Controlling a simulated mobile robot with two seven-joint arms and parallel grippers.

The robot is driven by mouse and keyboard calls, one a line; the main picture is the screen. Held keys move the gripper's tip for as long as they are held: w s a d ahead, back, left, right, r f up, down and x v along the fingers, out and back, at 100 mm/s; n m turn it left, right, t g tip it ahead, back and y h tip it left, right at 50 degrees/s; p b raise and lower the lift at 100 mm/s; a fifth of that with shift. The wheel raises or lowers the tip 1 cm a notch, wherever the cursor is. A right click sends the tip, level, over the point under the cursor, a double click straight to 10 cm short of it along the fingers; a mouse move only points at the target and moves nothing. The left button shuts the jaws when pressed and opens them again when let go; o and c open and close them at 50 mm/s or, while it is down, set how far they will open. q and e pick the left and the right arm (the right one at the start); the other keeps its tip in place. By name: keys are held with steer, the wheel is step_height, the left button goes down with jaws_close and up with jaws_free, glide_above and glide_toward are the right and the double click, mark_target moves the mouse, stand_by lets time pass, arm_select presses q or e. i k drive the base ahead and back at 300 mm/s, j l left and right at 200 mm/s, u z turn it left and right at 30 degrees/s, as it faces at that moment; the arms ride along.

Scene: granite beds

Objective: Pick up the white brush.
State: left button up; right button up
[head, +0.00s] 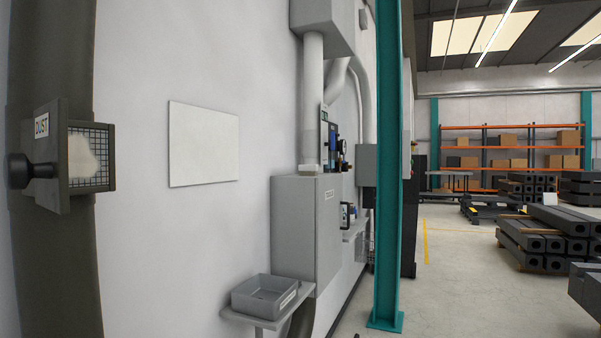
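I cannot make out a white brush in the head view. A pale, off-white clump (83,157) sits against a wire grid (101,149) on the left; it looks like dust, not clearly a brush. The grid is in an open box whose door (50,135) is marked DUST and has a black knob (19,171). A grey open tray (264,296) with a small label stands on a wall shelf at the bottom; the part of its inside that shows looks empty. Neither of my grippers is in view.
A grey cabinet (307,232) with pipes above it stands on the wall beyond the tray. A teal column (387,170) rises right of it. Stacks of dark beams (545,243) lie at the right, with orange racks (490,127) far behind. The concrete floor (460,300) between is clear.

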mark_target(310, 170)
steer(key=i+l+u, duration=0.2)
steer(key=u, duration=0.2)
steer(key=i+l+u, duration=0.45)
steer(key=l+u, duration=0.15)
steer(key=u, duration=0.15)
steer(key=i+l, duration=0.15)
steer(key=l, duration=0.25)
steer(key=i+l+u, duration=0.15)
steer(key=l, duration=0.2)
steer(key=i+l, duration=0.1)
steer(key=l, duration=0.3)
steer(key=i+l+u, duration=0.1)
steer(key=l, duration=0.3)
steer(key=i+l+u, duration=0.1)
steer(key=l, duration=0.3)
